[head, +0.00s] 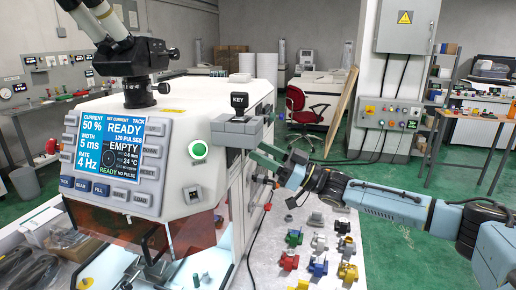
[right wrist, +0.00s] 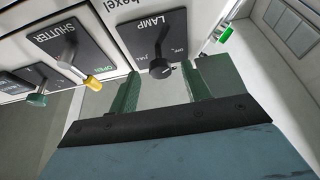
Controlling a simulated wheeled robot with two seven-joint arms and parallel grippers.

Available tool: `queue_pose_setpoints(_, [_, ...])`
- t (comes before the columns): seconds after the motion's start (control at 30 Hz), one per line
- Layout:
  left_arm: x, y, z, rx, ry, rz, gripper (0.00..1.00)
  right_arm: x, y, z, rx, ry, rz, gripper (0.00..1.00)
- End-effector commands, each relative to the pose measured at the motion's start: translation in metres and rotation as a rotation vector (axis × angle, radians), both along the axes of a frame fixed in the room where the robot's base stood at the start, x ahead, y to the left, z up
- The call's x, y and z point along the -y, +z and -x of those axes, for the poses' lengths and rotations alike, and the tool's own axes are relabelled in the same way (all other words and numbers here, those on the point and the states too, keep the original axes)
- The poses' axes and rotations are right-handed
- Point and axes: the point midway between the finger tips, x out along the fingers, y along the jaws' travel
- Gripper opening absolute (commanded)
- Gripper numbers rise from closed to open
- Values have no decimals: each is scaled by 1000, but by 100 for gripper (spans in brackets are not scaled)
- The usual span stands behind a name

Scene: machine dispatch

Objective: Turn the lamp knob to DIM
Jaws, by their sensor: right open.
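My right gripper (right wrist: 159,78) is open, with one green finger on each side of the knob. I cannot tell whether the fingers touch it. In the head view my right gripper (head: 266,158) is at the right side of the white machine (head: 178,190), where the knob is hidden. My left gripper is not in view.
Left of the lamp plate is a SHUTTER plate (right wrist: 62,42) with a yellow-tipped lever (right wrist: 84,70), and a green-tipped knob (right wrist: 37,99) beyond it. A grey KEY block (head: 236,131) juts out above my right gripper. Several coloured parts stand on the table (head: 285,225) below.

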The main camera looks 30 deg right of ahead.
Motion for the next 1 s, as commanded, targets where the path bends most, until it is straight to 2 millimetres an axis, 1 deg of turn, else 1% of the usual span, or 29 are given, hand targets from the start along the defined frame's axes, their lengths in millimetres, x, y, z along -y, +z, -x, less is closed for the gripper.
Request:
queue_pose_setpoints(0.03, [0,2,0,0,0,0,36,-4,4,-4,2,1,-1,48])
queue_pose_setpoints(0.2, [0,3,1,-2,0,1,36,-10,6,-11,-1,0,-1,48])
queue_pose_setpoints(0.5, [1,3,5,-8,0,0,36,-11,6,-13,-1,0,1,48])
queue_pose_setpoints(0.57, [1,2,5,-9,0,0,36,-11,6,-13,-1,0,1,42])
queue_pose_setpoints(0.83, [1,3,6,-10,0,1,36,-11,6,-12,-1,0,1,6])
queue_pose_setpoints(0.87, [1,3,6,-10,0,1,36,-11,6,-12,-1,0,1,4])
queue_pose_setpoints(1.0, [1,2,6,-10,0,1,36,-11,6,-12,3,0,5,4])
